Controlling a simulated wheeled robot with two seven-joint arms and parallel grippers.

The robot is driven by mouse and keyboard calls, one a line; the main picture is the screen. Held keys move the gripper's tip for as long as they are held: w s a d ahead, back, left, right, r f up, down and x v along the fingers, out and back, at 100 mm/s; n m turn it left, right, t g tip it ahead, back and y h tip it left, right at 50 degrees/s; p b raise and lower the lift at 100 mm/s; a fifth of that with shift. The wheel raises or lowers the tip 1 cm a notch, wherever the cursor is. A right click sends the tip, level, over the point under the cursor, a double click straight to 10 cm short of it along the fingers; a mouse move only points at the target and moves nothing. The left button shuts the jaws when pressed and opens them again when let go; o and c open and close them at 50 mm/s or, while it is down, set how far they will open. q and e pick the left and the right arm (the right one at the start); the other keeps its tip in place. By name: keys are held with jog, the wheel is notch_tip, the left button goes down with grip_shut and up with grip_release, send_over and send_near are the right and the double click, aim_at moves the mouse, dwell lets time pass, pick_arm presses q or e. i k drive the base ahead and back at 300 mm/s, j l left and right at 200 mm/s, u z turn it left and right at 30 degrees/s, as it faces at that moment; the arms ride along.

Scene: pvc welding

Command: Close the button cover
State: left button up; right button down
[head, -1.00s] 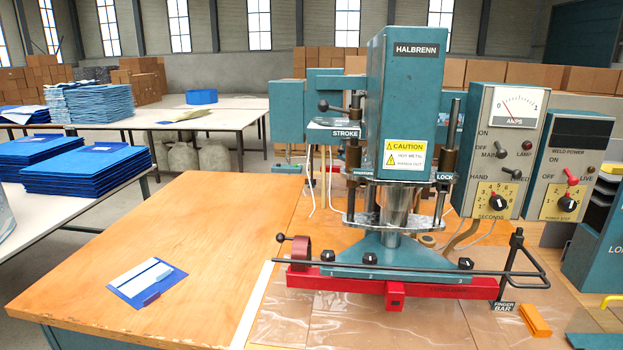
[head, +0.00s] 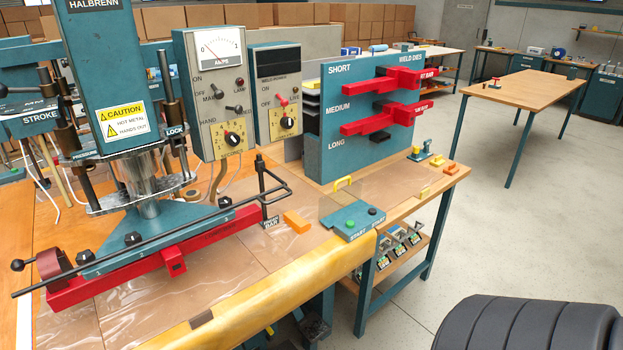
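The teal button box (head: 352,222) lies at the front right of the workbench, with a green button and a dark button on top. A yellow handle (head: 343,182) stands above its back edge, apparently on a clear cover (head: 364,187) that looks raised, leaving the buttons exposed. The clear panel is faint, so its exact tilt is hard to tell. Neither of my grippers shows. A dark ribbed shape (head: 540,325) at the bottom right looks like part of my arm.
The teal press (head: 105,80) with its red die (head: 150,262) and black finger bar stands left of the box. An orange block (head: 297,221) lies between. A die rack (head: 370,115) stands behind. A rounded yellow strip (head: 290,290) runs along the bench front. Open floor lies right.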

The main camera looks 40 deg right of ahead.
aim_at(329, 221)
jog(key=z, duration=1.55)
